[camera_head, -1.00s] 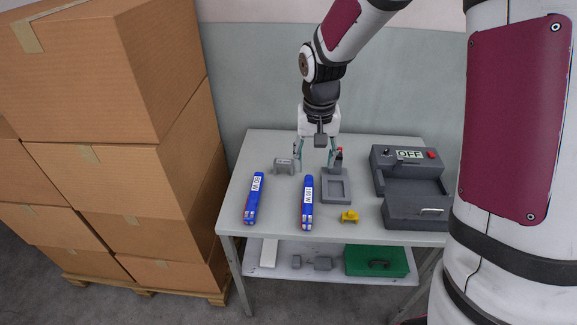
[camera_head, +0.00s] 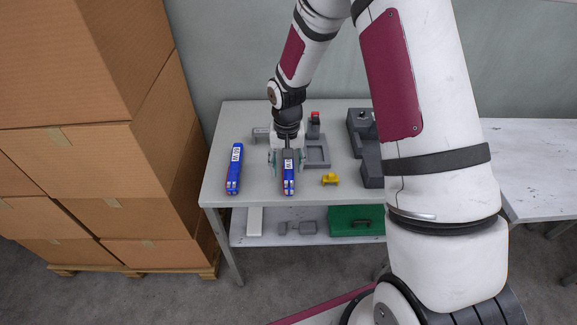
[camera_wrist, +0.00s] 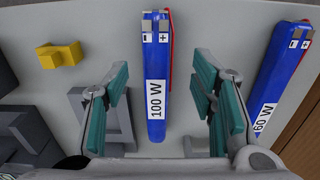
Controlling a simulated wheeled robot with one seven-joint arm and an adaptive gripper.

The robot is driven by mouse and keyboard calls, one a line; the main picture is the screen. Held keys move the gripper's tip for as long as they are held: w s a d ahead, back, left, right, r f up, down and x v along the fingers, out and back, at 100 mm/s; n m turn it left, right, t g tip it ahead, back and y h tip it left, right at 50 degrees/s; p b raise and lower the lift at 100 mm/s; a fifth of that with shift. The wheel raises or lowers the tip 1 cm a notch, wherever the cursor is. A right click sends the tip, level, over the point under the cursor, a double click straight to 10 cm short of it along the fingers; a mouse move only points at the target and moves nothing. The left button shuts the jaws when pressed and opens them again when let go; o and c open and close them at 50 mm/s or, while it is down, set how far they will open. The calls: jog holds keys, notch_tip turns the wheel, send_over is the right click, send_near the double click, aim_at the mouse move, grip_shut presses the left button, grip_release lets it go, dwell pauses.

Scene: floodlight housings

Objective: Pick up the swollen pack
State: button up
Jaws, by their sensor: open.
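Two blue battery packs with metal terminals and a red wire lie on the grey table (camera_head: 222,122). The 60 W pack (camera_head: 235,168) is at the left in the head view and at the right edge in the wrist view (camera_wrist: 283,72). The 100 W pack (camera_head: 289,180) is right of it, partly hidden by my gripper. My gripper (camera_head: 287,164) is open and empty over the 100 W pack. In the wrist view that pack (camera_wrist: 156,75) runs between the green fingers, with a gap each side; finger height is unclear. I cannot tell which pack is swollen.
A grey open fixture (camera_head: 317,163) and a yellow part (camera_head: 330,178) stand right of the 100 W pack. A dark grey box (camera_head: 370,165) is further right, partly hidden by my arm. A green case (camera_head: 356,222) is on the lower shelf. Cartons (camera_head: 70,150) are stacked at left.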

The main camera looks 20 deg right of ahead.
aim_at(289, 174)
jog(key=shift+s+d+f+p, duration=0.1)
jog(key=shift+f+p, duration=0.05)
jog(key=shift+f, duration=1.15)
jog(key=shift+s+d+f+p, duration=0.1)
jog(key=shift+f+p, duration=0.05)
jog(key=shift+f, duration=1.15)
jog(key=shift+w, duration=0.1)
grip_shut()
